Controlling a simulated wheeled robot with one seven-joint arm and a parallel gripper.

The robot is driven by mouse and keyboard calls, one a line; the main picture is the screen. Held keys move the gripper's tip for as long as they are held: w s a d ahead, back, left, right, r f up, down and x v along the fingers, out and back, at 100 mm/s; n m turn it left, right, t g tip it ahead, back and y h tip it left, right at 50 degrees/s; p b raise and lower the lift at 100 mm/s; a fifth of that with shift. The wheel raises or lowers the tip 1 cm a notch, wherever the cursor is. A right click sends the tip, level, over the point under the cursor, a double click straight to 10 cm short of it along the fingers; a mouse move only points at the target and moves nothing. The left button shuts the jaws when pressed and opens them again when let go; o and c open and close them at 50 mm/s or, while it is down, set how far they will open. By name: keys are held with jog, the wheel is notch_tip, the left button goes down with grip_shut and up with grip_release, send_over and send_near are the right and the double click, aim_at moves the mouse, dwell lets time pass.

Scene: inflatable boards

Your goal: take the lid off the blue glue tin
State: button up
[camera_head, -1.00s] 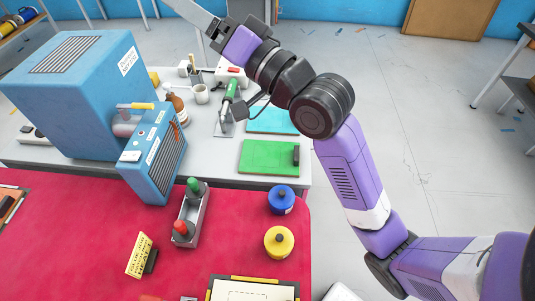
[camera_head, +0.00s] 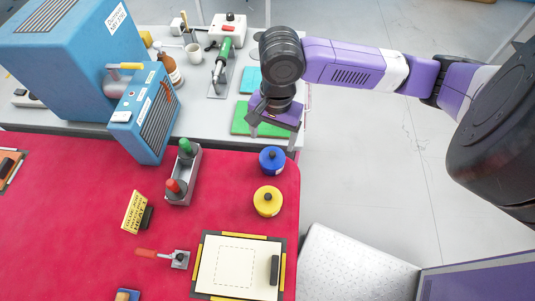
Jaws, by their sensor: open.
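The blue glue tin (camera_head: 264,167) stands on the red table cover near its right edge. Its lid (camera_head: 279,152) is on and has a small dark knob (camera_head: 272,155) in the middle. My gripper (camera_head: 273,140) points downward just behind the tin in the picture, over the green mat's edge. Its fingers are apart, with nothing seen between them, and it does not appear to touch the tin. My purple arm reaches in from the right.
A yellow tin (camera_head: 267,208) stands close in front of the blue one. A grey holder (camera_head: 185,187) with green- and red-topped bottles is to the left. A framed cream board (camera_head: 225,270) lies in front. A blue machine (camera_head: 62,85) stands at the back left.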

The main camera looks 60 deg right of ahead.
aim_at(273, 153)
jog(key=shift+s+m, duration=0.45)
jog(key=shift+m, duration=0.15)
jog(key=shift+w+f+p, duration=0.2)
jog(key=shift+f+p, duration=0.15)
jog(key=shift+f, duration=1.6)
jog(key=shift+w+f+p, duration=0.2)
jog(key=shift+f+p, duration=0.1)
jog(key=shift+f, duration=1.65)
jog(key=shift+a, duration=0.1)
jog(key=c, duration=1.5)
